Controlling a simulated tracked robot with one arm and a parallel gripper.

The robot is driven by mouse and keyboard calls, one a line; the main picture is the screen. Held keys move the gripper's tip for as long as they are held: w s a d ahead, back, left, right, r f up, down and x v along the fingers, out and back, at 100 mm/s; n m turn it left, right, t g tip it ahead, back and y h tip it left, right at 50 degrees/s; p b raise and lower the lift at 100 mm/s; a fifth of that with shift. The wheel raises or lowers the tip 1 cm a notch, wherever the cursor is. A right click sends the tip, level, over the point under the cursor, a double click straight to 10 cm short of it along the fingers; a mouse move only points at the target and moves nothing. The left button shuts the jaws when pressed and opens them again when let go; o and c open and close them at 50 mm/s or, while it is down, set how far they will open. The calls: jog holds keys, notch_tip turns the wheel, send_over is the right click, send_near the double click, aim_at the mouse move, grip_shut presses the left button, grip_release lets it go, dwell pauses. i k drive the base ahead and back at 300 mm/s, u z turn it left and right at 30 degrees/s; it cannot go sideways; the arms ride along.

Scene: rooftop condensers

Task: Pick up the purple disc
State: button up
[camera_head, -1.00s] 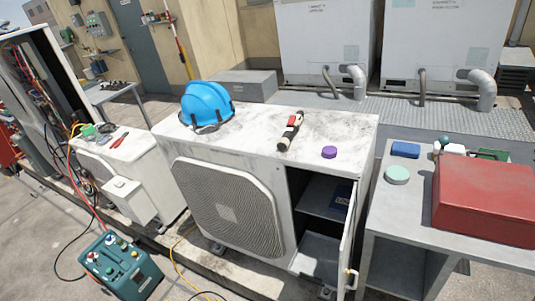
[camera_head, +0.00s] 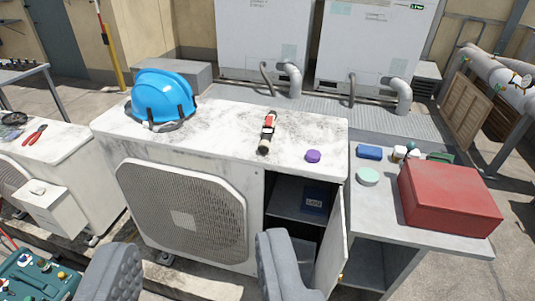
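The purple disc (camera_head: 313,156) lies on the white top of the condenser unit (camera_head: 215,139), near its front right corner. My gripper (camera_head: 190,272) shows at the bottom of the view as two grey padded fingers set wide apart. It is open, with nothing between the fingers. It is in front of the condenser and well short of the disc, to the disc's lower left in the picture.
A blue hard hat (camera_head: 163,97) and a red-black tool (camera_head: 267,132) share the condenser top. The unit's door (camera_head: 331,243) stands open at the front right. A grey bench (camera_head: 445,238) on the right holds a red box (camera_head: 447,196), a mint disc (camera_head: 368,176) and a blue block (camera_head: 369,152).

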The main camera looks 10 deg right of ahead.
aim_at(312, 155)
jog(key=u, duration=0.2)
jog(key=i, duration=1)
jog(key=z, duration=0.05)
